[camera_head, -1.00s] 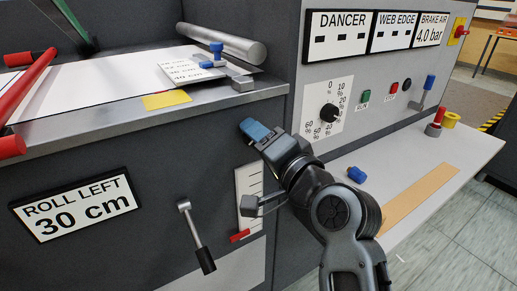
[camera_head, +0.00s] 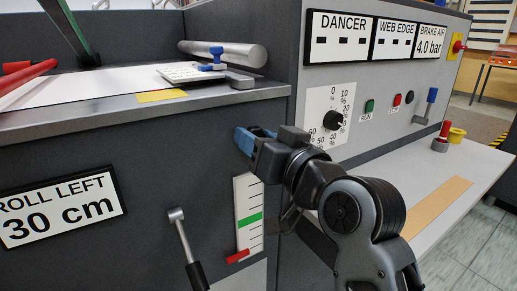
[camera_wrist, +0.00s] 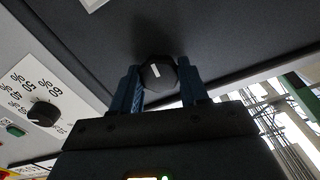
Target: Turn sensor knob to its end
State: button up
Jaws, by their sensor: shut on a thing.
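A black knob with a white mark on its face (camera_wrist: 158,71) sits between the blue fingertips of my gripper (camera_wrist: 160,88) in the wrist view. The fingers are shut on it from both sides, in front of a dark surface. In the head view my gripper (camera_head: 252,141) reaches the dark front of the machine, just below the metal table edge. The knob is hidden there by the fingers. A second black knob, on a percent dial (camera_head: 333,120), is on the grey panel to the right, apart from my gripper. It also shows in the wrist view (camera_wrist: 43,113).
A white scale with a green band (camera_head: 248,220) and a metal lever (camera_head: 184,245) are below my gripper. A blue-handled clamp (camera_head: 215,58) is on the table above. Green (camera_head: 369,106) and red (camera_head: 397,99) buttons are on the panel. A grey shelf (camera_head: 385,165) juts out at right.

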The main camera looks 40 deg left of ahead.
jog(key=shift+f+n, duration=0.25)
jog(key=shift+n, duration=0.25)
jog(key=o, duration=1.1)
jog(key=shift+r, duration=0.15)
jog(key=shift+c, duration=0.2)
jog(key=v, duration=0.7)
jog(key=shift+s+d, duration=0.2)
jog(key=shift+d, duration=0.15)
